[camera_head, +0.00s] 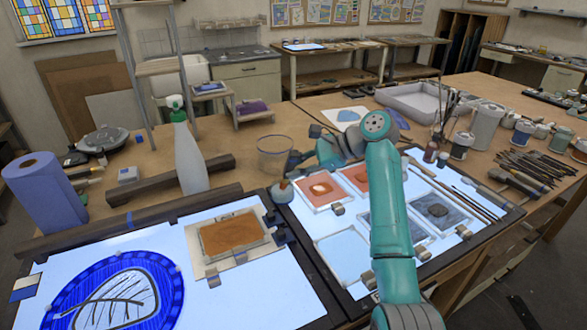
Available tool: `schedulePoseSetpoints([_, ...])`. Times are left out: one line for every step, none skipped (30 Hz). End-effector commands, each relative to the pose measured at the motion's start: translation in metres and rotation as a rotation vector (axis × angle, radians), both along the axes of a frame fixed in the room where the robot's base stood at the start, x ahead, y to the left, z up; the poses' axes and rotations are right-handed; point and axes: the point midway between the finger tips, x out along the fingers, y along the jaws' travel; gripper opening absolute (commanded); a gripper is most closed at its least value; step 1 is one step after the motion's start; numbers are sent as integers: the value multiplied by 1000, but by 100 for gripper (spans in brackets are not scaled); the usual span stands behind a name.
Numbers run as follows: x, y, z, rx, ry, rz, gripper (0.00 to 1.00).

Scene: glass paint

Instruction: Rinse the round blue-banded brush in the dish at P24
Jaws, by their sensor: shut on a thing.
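My teal arm reaches up from the bottom right and bends left over the lit panels. My gripper (296,164) is at its far end, beside the clear glass dish (274,157) and at its right. The gripper is small and dark here, partly hidden by my own wrist. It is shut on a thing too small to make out. I cannot pick out the round brush or its blue band. No P24 label can be read, so I cannot tell whether this clear dish is the one at P24.
A white spray bottle (189,153) stands left of the clear dish. A small round pot (282,191) is just below my gripper. Lit panels with trays of colour, such as an orange one (231,234), fill the front. Jars (485,128) and tools crowd the right.

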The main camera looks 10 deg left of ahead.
Motion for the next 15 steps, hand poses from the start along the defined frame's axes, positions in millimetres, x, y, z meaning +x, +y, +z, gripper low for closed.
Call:
schedulePoseSetpoints([0,0,0,0,-1,1,0])
schedulePoseSetpoints([-1,1,0,0,-1,1,0])
schedulePoseSetpoints([-1,2,0,0,-1,1,0])
schedulePoseSetpoints([-2,2,0,0,-1,1,0])
schedulePoseSetpoints([-2,3,0,0,-2,1,0])
schedulePoseSetpoints([-3,5,0,0,-2,1,0])
schedulePoseSetpoints([-4,6,0,0,-2,1,0])
schedulePoseSetpoints([-5,7,0,-1,-1,2,0])
schedulePoseSetpoints([-6,9,0,0,-1,2,0])
schedulePoseSetpoints([-7,10,0,0,-1,2,0])
schedulePoseSetpoints([-7,11,0,1,-1,1,0])
schedulePoseSetpoints([-8,11,0,1,-1,1,0])
schedulePoseSetpoints([-8,12,1,0,-1,1,0])
schedulePoseSetpoints([-8,12,1,0,-1,1,0])
schedulePoseSetpoints([-7,11,1,0,-1,1,0])
